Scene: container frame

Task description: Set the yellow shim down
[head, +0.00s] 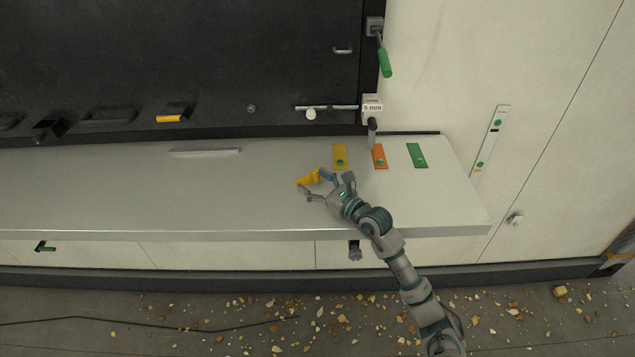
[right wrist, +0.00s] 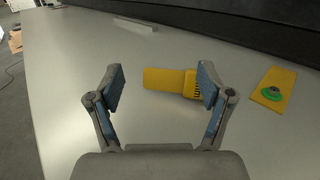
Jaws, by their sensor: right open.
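The yellow shim (head: 308,178) lies on the grey shelf, to the left of my right gripper in the head view. In the right wrist view the shim (right wrist: 172,80) lies flat between and just beyond the two fingers, with its dark-lettered end close to the right finger, which partly covers it. My right gripper (head: 314,185) is open, its fingers wide apart; they also show in the right wrist view (right wrist: 162,92). I cannot tell whether the right finger touches the shim. My left gripper is not in view.
A box marked 5 mm (head: 372,107) stands at the back. The shelf's left side is mostly clear.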

